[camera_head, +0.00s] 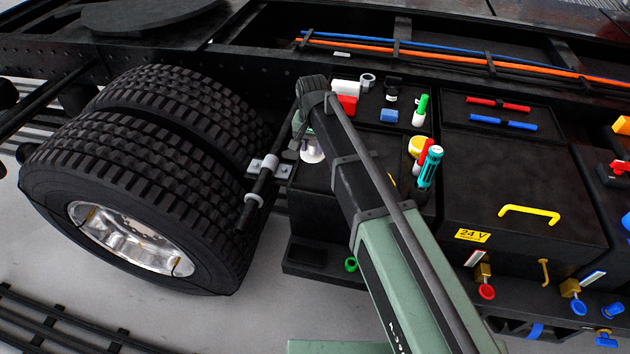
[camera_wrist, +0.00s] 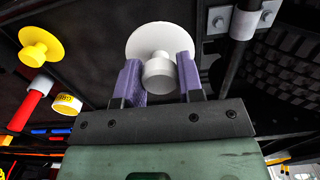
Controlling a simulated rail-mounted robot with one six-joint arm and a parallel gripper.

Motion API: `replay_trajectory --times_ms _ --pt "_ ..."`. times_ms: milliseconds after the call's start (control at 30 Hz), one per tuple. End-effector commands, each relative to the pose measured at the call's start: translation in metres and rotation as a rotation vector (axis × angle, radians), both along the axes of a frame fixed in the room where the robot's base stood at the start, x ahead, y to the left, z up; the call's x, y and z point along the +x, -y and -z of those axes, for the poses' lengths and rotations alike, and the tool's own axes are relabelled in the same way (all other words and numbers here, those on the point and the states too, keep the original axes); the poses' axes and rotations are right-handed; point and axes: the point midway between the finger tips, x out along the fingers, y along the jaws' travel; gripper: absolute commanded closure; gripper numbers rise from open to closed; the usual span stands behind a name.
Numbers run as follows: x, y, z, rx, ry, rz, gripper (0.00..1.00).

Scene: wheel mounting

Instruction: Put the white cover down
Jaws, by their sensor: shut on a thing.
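The white cover (camera_wrist: 160,38) shows in the wrist view as a round disc with a short knob. My gripper (camera_wrist: 159,78) has its two purple fingers on either side of the knob and is shut on it. My gripper is mostly hidden there by my own arm. Whether the cover touches a surface cannot be told.
Large truck tyres (camera_head: 150,180) stand at the left. A bracket with a rod (camera_head: 262,172) sits between tyre and box.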

Motion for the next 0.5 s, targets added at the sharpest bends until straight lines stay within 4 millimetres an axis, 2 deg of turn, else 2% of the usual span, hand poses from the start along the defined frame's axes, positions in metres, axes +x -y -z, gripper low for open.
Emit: replay_trajectory --times_ms 33,100,267,500 --pt "0.000 0.000 0.029 0.000 0.000 0.000 0.94" --pt "0.000 0.000 0.037 0.000 0.000 0.000 0.94" --pt "0.000 0.000 0.035 0.000 0.000 0.000 0.94" --pt "0.000 0.000 0.080 0.000 0.000 0.000 0.94"
